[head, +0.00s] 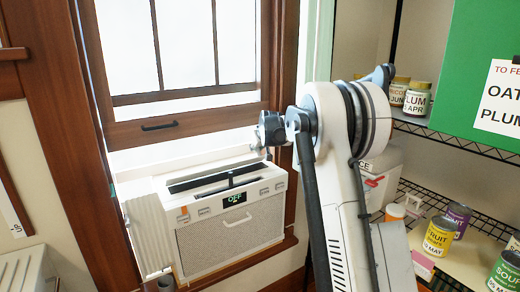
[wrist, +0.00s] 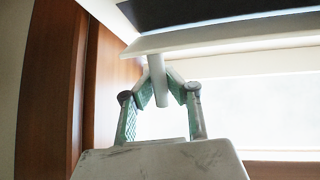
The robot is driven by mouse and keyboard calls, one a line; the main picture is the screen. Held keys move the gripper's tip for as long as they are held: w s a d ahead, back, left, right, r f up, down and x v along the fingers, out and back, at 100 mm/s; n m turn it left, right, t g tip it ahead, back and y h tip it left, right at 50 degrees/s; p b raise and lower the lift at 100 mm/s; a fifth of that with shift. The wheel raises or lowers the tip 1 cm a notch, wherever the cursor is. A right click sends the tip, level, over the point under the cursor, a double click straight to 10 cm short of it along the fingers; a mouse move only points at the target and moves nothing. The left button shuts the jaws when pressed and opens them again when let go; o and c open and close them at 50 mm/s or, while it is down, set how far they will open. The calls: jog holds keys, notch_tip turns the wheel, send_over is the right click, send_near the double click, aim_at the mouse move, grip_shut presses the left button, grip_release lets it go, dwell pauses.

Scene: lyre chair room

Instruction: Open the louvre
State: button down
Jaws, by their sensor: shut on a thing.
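The white window air conditioner (head: 225,235) sits below the window in the head view, its display reading OFF. Its top has long dark slots (head: 212,177). In the wrist view the louvre (wrist: 215,37) is a pale flat strip beside a dark opening (wrist: 200,10), with a light round peg (wrist: 158,72) sticking out of it. My gripper (wrist: 160,90) has its two green-padded fingers closed on the peg, one on each side. In the head view my gripper (head: 268,152) is over the unit's right end; its fingertips are small and hard to make out there.
The window sash (head: 185,127) with a dark handle is just above the unit. Wooden frame stands on both sides. At right, wire shelves hold several cans (head: 440,236), a white box (head: 380,178) and a green board (head: 480,70).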

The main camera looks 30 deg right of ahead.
jog(key=shift+w, duration=0.1)
dwell(0.3)
jog(key=c, duration=1.7)
grip_release()
jog(key=v, duration=1.2)
